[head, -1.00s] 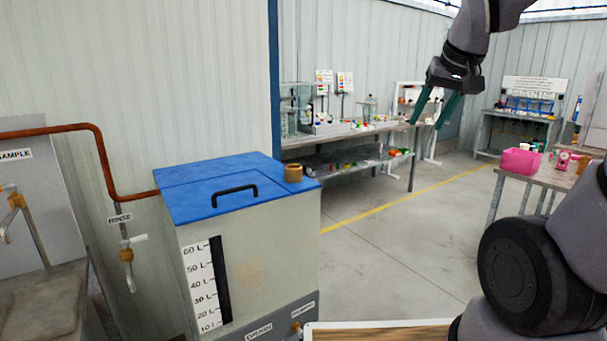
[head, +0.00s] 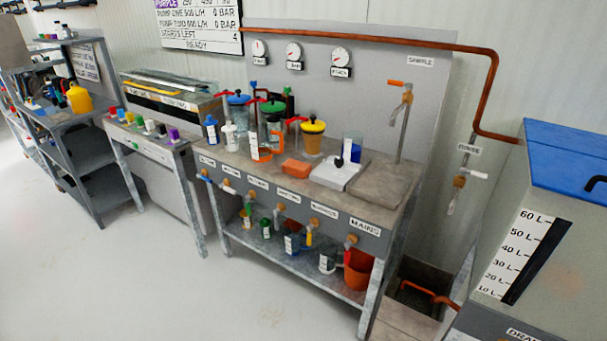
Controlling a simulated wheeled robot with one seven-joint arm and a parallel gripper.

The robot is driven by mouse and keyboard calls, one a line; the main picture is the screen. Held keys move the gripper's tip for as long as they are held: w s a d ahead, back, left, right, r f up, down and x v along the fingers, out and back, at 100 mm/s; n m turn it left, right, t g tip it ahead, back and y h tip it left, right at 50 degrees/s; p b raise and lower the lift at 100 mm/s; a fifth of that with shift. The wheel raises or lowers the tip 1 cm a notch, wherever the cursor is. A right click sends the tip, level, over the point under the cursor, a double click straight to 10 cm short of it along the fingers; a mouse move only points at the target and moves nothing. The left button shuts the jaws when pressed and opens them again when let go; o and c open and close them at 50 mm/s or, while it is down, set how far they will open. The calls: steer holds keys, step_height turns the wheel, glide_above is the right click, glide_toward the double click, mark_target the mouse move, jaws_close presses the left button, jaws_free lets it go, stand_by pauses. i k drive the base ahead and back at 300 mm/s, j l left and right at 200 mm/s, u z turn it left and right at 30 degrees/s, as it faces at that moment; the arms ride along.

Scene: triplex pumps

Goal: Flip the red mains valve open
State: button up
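The bench (head: 380,262) stands in the middle of the head view, with a row of small labelled valves along its front edge. The label MAINS (head: 365,228) is at the right end of that row. Just below and left of it is the mains valve (head: 351,240), with a brass-coloured body and a small reddish handle that seems to hang down. The handle's exact angle is too small to tell. My gripper is not in this view.
An orange bucket (head: 358,270) sits on the lower shelf just under the mains valve. A blue-lidded tank (head: 567,160) stands close at the right. A floor pit (head: 420,290) with an orange pipe lies between. Open floor (head: 160,290) lies in front of the bench.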

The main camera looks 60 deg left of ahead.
mark_target(347, 256)
steer(key=u, duration=2.35)
steer(key=i+u, duration=0.35)
steer(key=k+j, duration=0.05)
